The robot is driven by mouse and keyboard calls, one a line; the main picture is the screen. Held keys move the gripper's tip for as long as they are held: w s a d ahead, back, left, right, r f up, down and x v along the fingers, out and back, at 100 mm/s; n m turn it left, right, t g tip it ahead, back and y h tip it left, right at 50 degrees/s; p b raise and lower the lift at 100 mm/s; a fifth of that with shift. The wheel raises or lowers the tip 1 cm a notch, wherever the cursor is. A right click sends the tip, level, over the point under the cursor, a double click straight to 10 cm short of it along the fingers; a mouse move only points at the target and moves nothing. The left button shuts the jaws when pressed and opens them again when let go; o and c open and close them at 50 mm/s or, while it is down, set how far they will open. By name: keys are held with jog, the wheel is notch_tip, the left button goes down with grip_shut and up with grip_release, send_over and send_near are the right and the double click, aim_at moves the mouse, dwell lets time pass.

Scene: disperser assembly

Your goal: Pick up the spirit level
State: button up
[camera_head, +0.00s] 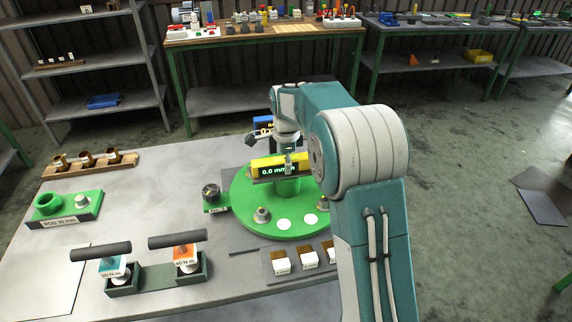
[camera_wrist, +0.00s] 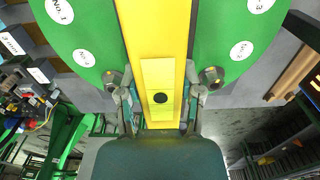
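The spirit level (camera_head: 280,168) is a yellow bar with a dark display reading about 0.0 mm. It lies level at the top of the green hub of a round green disc (camera_head: 250,200); I cannot tell whether it rests on the hub. In the wrist view the yellow bar (camera_wrist: 155,30) runs between my fingers, with a paler panel and a dark round spot. My gripper (camera_wrist: 161,98) points down over the bar, one finger on each side and very close to it. Whether the fingers press on it cannot be told. My gripper also shows in the head view (camera_head: 288,158).
A blue device (camera_head: 263,124) stands behind the level. Hex bolts (camera_head: 262,215) and white numbered spots surround the hub. Two black-handled tools (camera_head: 186,262) stand at the front left, with small labelled blocks (camera_head: 281,264) at the front.

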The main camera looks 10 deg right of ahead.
grip_shut()
jog(key=shift+r, duration=0.3)
notch_tip(320, 180, up, 2)
jog(key=shift+r, duration=0.1)
jog(key=s+r, duration=1)
jog(key=s, duration=0.4)
jog(key=shift+a, duration=0.25)
